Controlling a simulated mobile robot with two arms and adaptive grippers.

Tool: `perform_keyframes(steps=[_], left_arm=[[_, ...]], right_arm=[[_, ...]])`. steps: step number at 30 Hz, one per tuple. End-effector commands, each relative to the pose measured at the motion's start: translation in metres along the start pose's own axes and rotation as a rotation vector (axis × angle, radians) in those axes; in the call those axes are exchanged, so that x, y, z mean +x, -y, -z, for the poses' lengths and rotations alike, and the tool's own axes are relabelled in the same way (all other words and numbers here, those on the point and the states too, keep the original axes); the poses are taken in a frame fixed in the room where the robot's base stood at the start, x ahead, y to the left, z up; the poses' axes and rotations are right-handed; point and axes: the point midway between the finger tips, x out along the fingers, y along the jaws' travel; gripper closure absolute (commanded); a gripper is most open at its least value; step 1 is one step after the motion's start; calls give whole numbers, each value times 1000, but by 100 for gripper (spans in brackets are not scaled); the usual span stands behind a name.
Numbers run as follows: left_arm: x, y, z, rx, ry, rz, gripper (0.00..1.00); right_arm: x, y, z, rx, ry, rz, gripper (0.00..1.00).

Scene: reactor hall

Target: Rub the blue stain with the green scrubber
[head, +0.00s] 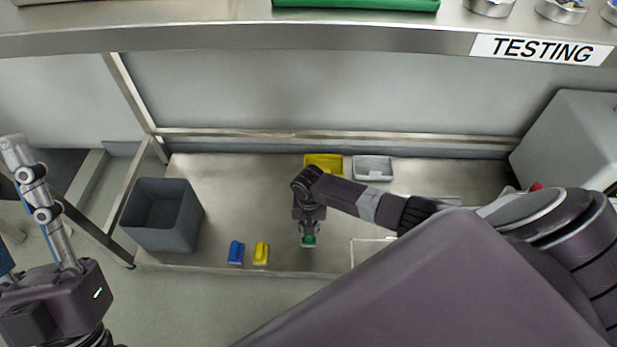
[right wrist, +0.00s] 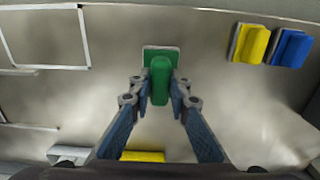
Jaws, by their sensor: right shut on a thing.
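My right gripper (head: 308,238) is shut on the green scrubber (head: 309,241), low over the metal worktop (head: 230,190), near its front edge. I cannot tell whether the pad touches the worktop. No blue stain shows in either view; my right arm hides part of the worktop.
A blue scrubber (head: 236,252) and a yellow scrubber (head: 261,253) stand left of my right gripper. A grey bin (head: 140,230) is further left. A yellow tray (head: 323,160) and a grey tray (head: 373,162) lie at the back. A white outline (head: 352,252) is marked to the right. A shelf (head: 250,37) overhangs behind.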

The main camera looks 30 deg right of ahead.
Motion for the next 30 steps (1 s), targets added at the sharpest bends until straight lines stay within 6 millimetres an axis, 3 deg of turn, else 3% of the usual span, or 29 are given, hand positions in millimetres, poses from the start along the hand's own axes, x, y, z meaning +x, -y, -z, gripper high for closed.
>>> perform_keyframes(steps=[13, 30], left_arm=[[0, 4, -35, 9, 166, 6, 68], [-1, 4, -40, 11, 186, 7, 68]], right_arm=[[-7, -2, 1, 1, 0, 0, 100], [-7, -2, 1, 0, 0, 0, 100]])
